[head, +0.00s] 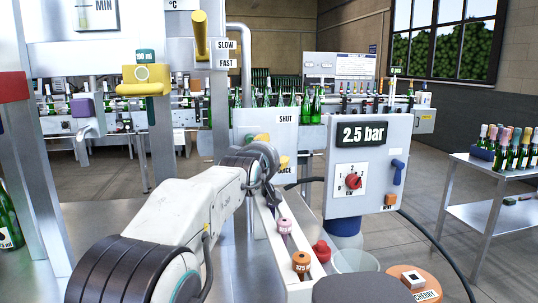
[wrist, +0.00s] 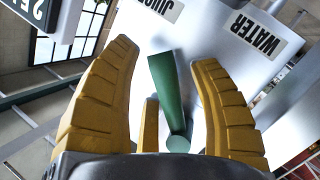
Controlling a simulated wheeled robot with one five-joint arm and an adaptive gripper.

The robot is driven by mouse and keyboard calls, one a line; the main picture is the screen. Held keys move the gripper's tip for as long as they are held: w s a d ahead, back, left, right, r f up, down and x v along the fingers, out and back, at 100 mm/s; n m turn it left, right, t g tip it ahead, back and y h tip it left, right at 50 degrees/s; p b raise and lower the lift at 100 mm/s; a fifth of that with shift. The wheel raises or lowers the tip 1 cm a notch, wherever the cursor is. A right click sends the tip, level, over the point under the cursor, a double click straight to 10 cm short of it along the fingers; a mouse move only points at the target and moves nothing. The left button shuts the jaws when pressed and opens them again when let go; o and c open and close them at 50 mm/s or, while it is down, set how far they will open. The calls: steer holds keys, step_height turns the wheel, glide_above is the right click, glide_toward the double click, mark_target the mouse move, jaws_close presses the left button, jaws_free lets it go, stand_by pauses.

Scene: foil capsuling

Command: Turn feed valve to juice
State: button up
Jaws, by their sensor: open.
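My gripper is open, with a gap visible on both sides of the handle. A JUICE label (wrist: 158,9) is at the top and a WATER label (wrist: 257,36) at upper right, both upside down in this view. In the head view my gripper (head: 273,149) is at a grey panel (head: 247,119) with a SHUT label (head: 286,119) and a partly hidden JUICE label (head: 284,162).
A 2.5 bar control box (head: 365,185) with a red knob (head: 353,181) stands close right of my gripper. A narrow rack (head: 285,250) with coloured capped items is below. Green bottles (head: 293,105) line up behind. A side table (head: 497,172) stands at right.

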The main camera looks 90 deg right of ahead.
steer(key=v, duration=1.2)
stand_by(1.0)
